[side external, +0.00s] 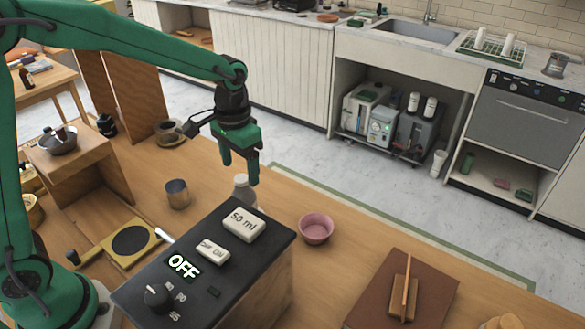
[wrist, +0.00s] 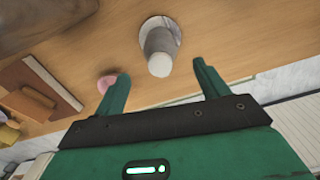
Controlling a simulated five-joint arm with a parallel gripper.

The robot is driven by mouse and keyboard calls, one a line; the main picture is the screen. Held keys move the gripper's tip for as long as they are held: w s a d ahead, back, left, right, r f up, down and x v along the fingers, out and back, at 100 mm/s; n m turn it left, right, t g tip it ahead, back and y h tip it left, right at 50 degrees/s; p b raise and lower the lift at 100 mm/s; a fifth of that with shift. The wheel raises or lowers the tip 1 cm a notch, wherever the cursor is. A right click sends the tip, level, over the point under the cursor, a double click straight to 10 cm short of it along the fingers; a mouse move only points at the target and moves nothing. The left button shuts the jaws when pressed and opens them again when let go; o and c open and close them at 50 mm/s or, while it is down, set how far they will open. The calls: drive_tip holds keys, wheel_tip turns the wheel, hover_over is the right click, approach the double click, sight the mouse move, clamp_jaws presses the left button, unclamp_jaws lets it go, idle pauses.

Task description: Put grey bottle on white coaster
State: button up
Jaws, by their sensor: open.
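The grey bottle (side external: 243,187) stands upright behind the black-topped machine in the side view, its lower part hidden. In the wrist view, the bottle (wrist: 157,42) shows its pale cap towards me. A round whitish disc, which looks like the white coaster (wrist: 175,30), shows around the bottle's base, and the bottle appears to stand on it. The coaster is hidden in the side view. My gripper (side external: 239,170) is open and empty, pointing down just above the bottle. In the wrist view, its fingers (wrist: 160,72) are spread to either side of the cap, apart from it.
The machine (side external: 222,250) with its labelled blocks stands close in front of the bottle. A pink bowl (side external: 316,230) is to its right, and a metal cup (side external: 177,194) to its left. A brown board (side external: 372,300) lies at the lower right.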

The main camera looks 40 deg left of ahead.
drive_tip(key=shift+r, duration=2.25)
drive_tip(key=shift+s+a+r, duration=0.1)
drive_tip(key=shift+s+r, duration=0.05)
drive_tip(key=shift+r, duration=0.05)
drive_tip(key=s+a+r+n+t, duration=0.1)
drive_tip(key=s+a+r+t, duration=0.1)
drive_tip(key=s, duration=0.7)
drive_tip(key=s+a+r+t, duration=0.3)
drive_tip(key=s+a, duration=0.1)
drive_tip(key=s, duration=0.5)
drive_tip(key=shift+s+a+n+t, duration=0.15)
drive_tip(key=shift+a+n+t, duration=0.15)
drive_tip(key=shift+a+n, duration=0.1)
drive_tip(key=shift+r, duration=0.1)
